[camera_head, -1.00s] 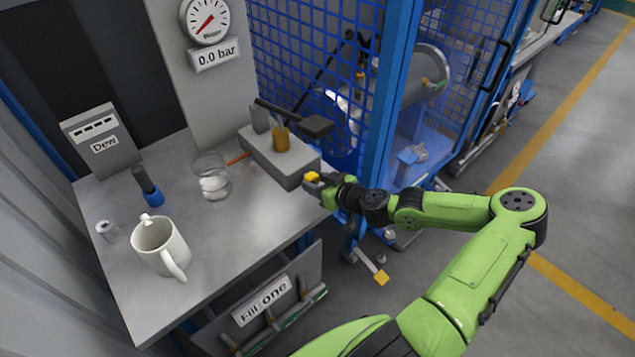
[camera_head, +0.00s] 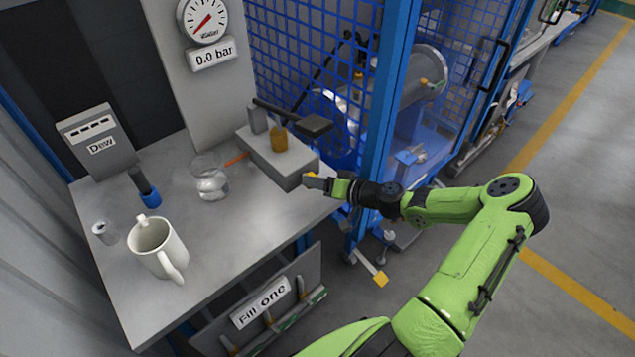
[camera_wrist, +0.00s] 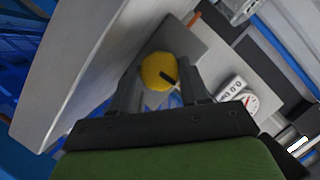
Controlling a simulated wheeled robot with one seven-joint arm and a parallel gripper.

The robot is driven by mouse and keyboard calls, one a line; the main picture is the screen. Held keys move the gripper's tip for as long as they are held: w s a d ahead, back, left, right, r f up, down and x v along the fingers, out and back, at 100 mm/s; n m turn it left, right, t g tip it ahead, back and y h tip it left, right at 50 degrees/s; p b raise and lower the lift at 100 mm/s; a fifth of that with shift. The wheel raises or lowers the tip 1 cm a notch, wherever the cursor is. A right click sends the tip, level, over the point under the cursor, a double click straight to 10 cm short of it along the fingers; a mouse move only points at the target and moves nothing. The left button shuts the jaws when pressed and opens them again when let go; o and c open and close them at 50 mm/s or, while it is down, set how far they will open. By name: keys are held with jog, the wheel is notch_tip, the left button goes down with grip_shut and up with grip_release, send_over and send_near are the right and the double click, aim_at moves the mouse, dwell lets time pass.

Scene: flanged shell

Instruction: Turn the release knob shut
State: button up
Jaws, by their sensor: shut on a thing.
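The release knob (camera_wrist: 158,72) is yellow and round with a dark mark on its face; I take it to be the task's knob. In the wrist view it sits between the two fingers of my gripper (camera_wrist: 160,90), which are shut on it. In the head view only a bit of yellow (camera_head: 311,176) shows at the right end of the grey block (camera_head: 272,165), with my gripper (camera_head: 322,184) against it. The fingers partly hide the knob there.
The pump block carries a dark lever (camera_head: 290,118) and an amber cylinder (camera_head: 279,139). A white mug (camera_head: 158,248), a glass jar (camera_head: 209,180) and a blue-based tool (camera_head: 148,190) stand on the grey bench (camera_head: 235,235). A gauge (camera_head: 203,20) hangs behind. A blue mesh cage (camera_head: 300,60) stands close behind.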

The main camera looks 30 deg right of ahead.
jog(key=shift+m, duration=0.3)
dwell(0.4)
jog(key=o, duration=1.1)
jog(key=shift+c, duration=0.2)
jog(key=shift+f, duration=0.1)
